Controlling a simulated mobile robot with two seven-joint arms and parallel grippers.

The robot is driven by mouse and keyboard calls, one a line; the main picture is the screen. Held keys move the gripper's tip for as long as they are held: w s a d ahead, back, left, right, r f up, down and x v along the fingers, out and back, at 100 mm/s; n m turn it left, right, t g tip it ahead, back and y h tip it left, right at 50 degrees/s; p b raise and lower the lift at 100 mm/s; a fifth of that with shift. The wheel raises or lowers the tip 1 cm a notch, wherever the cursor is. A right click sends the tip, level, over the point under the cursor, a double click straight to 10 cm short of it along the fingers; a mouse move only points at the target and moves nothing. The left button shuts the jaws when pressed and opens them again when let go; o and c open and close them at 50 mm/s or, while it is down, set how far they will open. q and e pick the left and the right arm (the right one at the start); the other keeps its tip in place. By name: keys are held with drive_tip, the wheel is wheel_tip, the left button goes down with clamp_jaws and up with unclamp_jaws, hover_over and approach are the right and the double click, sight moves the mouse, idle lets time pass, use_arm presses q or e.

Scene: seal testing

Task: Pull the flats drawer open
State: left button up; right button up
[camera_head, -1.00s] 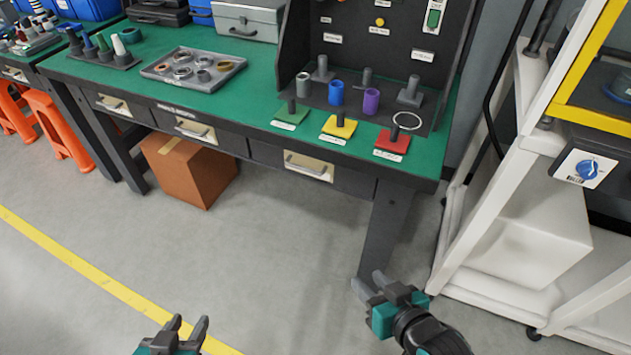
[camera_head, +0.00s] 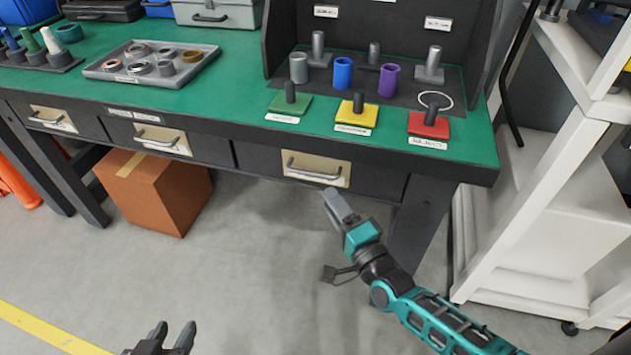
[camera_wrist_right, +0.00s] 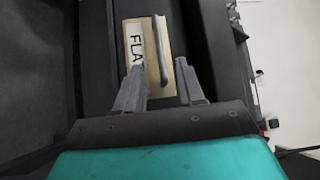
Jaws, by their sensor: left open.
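The flats drawer (camera_head: 355,178) is the right one under the green bench, with a cream plate and a grey bar handle (camera_head: 312,171). It looks closed. In the right wrist view, the drawer's plate (camera_wrist_right: 136,45) reads "FLA", the rest hidden, beside the handle (camera_wrist_right: 160,50). My right gripper (camera_head: 334,192) is just below and in front of this handle. In the wrist view its fingers (camera_wrist_right: 162,78) are apart, with the lower end of the handle lined up between the tips. I cannot tell whether they touch. My left gripper (camera_head: 174,332) is open and empty over the floor.
Other closed drawers (camera_head: 162,138) lie to the left. A cardboard box (camera_head: 160,190) stands below the bench. A bench leg (camera_head: 420,220) is right of the drawer, and a white rack (camera_head: 530,200) stands beyond it. The floor in front is clear.

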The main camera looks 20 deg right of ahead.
sight(315, 179)
drive_tip(key=b+x, duration=0.1)
drive_tip(key=x, duration=0.6)
drive_tip(key=shift+w+a, duration=0.1)
drive_tip(key=shift+w, duration=0.25)
drive_tip(key=shift+c, duration=0.3)
clamp_jaws()
